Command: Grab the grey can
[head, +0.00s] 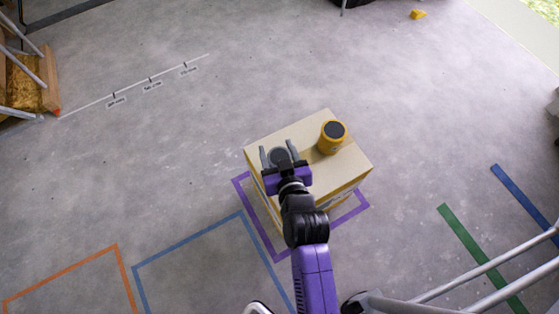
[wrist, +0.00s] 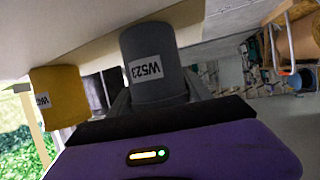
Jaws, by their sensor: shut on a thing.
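The grey can (head: 279,155) is between the fingers of my gripper (head: 279,159), over the left part of the box top in the head view. In the wrist view the grey can (wrist: 153,62) carries a white label reading W523, and my gripper (wrist: 158,98) is shut on it. The lower part of the can is hidden by the gripper in the wrist view. The can is at the box top; I cannot tell whether it still touches it.
A yellow can (head: 332,137) with a dark top stands on the box (head: 291,130), right of my gripper; it also shows in the wrist view (wrist: 60,97). The box stands within a purple floor outline (head: 279,256). Metal rails (head: 480,272) are at the lower right. Open floor lies beyond the box.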

